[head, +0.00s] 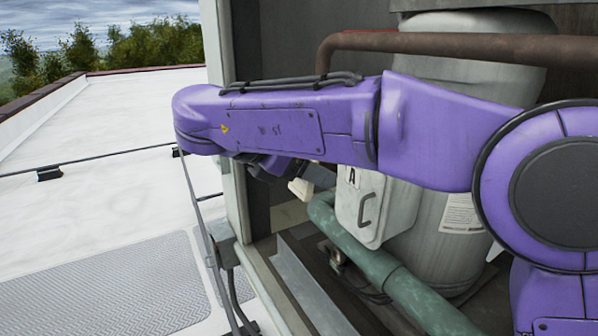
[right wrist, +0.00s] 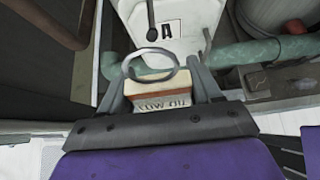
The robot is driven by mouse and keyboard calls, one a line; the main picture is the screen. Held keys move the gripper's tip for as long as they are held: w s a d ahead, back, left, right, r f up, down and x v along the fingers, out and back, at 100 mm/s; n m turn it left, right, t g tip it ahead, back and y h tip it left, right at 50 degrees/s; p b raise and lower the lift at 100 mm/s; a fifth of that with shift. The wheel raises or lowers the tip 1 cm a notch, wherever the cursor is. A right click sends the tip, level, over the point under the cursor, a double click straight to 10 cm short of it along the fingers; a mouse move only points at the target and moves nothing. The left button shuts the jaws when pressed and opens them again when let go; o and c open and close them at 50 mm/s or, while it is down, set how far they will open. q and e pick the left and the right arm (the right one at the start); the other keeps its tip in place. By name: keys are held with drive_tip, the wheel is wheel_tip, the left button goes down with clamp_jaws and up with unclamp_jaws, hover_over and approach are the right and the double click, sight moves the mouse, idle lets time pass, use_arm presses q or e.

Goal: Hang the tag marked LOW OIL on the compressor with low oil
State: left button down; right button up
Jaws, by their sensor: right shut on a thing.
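A grey-white compressor (head: 440,240) stands in an open cabinet. Its terminal box (head: 378,208) carries a label A (head: 352,178) and a handle. The box also shows in the right wrist view (right wrist: 187,14), with a dark round-ended rod in front of it. In the right wrist view my right gripper (right wrist: 156,74) is shut on a cream tag (right wrist: 158,100) lettered LOW OIL, with a grey ring (right wrist: 128,64) at its far end. The ring appears just short of the box in the picture; the gap is unclear. In the head view my purple right arm hides most of the gripper. My left gripper is not in view.
A green pipe (head: 402,288) crosses below the box, and a brown pipe (head: 470,46) runs above. The cabinet's side post (head: 233,120) and lower metal edge (head: 300,292) frame the opening. The white roof (head: 100,130) at left is mostly open.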

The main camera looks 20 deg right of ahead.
drive_tip(key=d+b, duration=0.1)
drive_tip(key=d, duration=0.1)
drive_tip(key=d+f+b, duration=0.1)
drive_tip(key=d, duration=0.1)
drive_tip(key=shift+d, duration=0.35)
drive_tip(key=shift+w+d+f+b, duration=0.1)
drive_tip(key=shift+w+d+b, duration=0.05)
drive_tip(key=shift+w+b, duration=0.15)
drive_tip(key=shift+s, duration=0.15)
idle(0.3)
drive_tip(key=o, duration=1.1)
